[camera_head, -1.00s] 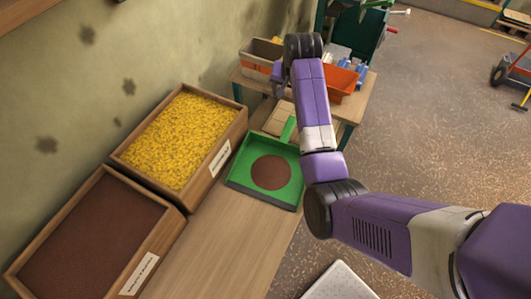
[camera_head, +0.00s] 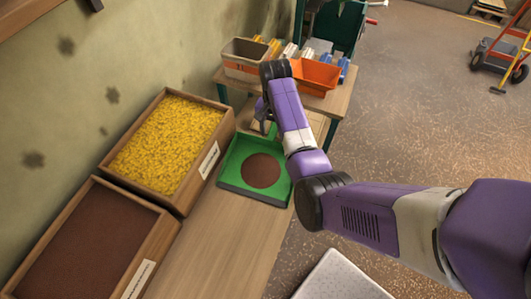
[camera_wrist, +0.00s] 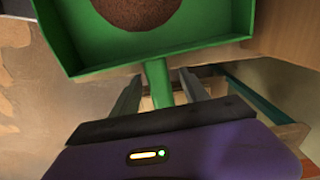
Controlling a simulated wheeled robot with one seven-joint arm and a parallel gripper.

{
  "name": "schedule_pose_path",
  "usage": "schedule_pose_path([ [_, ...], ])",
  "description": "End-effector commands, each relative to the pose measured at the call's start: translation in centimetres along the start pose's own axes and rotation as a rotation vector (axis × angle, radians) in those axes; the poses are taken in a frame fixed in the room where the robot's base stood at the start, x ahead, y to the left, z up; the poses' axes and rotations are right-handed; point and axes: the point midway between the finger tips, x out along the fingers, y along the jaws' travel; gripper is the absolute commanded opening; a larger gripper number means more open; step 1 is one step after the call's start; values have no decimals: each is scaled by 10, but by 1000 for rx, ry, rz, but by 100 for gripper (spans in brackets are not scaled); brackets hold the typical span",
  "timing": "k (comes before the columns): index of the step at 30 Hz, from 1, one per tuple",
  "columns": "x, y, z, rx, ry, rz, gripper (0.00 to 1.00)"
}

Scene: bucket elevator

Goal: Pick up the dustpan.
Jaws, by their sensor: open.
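The green dustpan (camera_head: 232,163) lies on the wooden table with a round patch of brown material (camera_head: 261,171) in its pan. In the wrist view the dustpan (camera_wrist: 217,50) fills the top, and its green handle (camera_wrist: 160,80) points toward my gripper (camera_wrist: 162,92). My gripper is open, with one finger on each side of the handle and gaps showing between. In the head view my gripper (camera_head: 263,117) is at the far end of the dustpan, over the handle, which is mostly hidden there by my arm.
A wooden box of yellow grains (camera_head: 165,143) and a wooden box of brown material (camera_head: 85,240) stand left of the dustpan. Beyond my gripper, a grey bin (camera_head: 243,60) and an orange bin (camera_head: 316,77) stand on a table. The tabletop in front of the dustpan is clear.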

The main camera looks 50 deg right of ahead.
Motion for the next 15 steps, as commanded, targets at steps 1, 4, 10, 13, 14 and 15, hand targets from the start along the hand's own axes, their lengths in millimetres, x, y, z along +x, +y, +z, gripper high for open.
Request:
schedule_pose_path([
  [1, 4, 0, 1, 0, -2, 1, 53],
  [4, 8, 0, 0, 0, 0, 0, 53],
  [10, 8, 0, 0, 0, 0, 0, 51],
  [13, 8, 0, 0, 0, 0, 0, 31],
  [14, 8, 0, 0, 0, 0, 0, 25],
  [15, 8, 0, 0, 0, 0, 0, 17],
])
